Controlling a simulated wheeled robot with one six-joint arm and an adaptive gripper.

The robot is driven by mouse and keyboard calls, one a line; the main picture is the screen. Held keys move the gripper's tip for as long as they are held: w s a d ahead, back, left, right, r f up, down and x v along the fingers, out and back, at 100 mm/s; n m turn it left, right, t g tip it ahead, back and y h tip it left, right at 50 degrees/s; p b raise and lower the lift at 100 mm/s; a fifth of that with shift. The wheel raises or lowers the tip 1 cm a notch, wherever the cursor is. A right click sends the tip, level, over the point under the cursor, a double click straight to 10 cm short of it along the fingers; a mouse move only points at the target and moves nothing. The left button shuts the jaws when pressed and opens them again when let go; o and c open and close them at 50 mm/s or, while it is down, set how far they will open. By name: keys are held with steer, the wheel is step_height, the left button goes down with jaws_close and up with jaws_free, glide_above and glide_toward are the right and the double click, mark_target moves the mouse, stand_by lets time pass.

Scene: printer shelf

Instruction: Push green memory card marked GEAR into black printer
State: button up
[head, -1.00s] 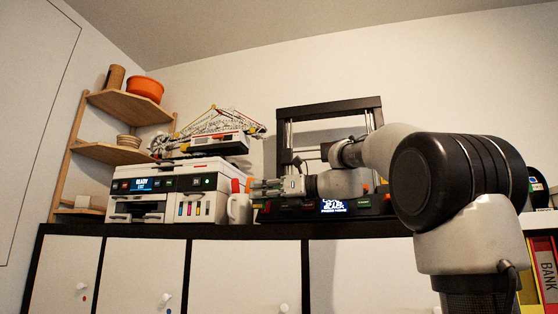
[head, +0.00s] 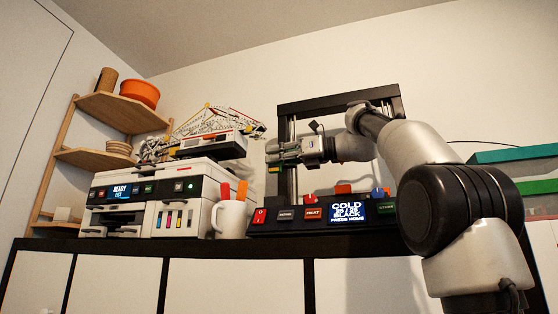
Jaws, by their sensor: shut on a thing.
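The black printer (head: 372,233) is an open-frame machine on the cabinet top, with a black upright frame and a low front panel. Its lit screen reads COLD, BLACK, PRESS HOME. My gripper (head: 277,155) points left, above the left part of the front panel and in front of the frame's left post. It is shut on a small green thing with a yellowish edge, seemingly the memory card (head: 275,168), which shows just below the fingertips. The card is clear of the panel. Its GEAR marking is too small to read, and I cannot make out the card slot.
A white mug (head: 231,219) with orange-handled things stands left of the panel. Beyond it is a white printer (head: 180,180) with a crane-like model (head: 215,125) on top. Wooden shelves (head: 115,110) stand at the left. Green and teal boxes (head: 525,170) are at the right.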

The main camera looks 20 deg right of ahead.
mark_target(277, 172)
steer(key=shift+s+d, duration=0.15)
steer(key=shift+f, duration=2.95)
steer(key=shift+f, duration=1.15)
steer(key=shift+r, duration=0.15)
steer(key=shift+r, duration=0.7)
steer(key=shift+f, duration=0.85)
steer(key=o, duration=0.8)
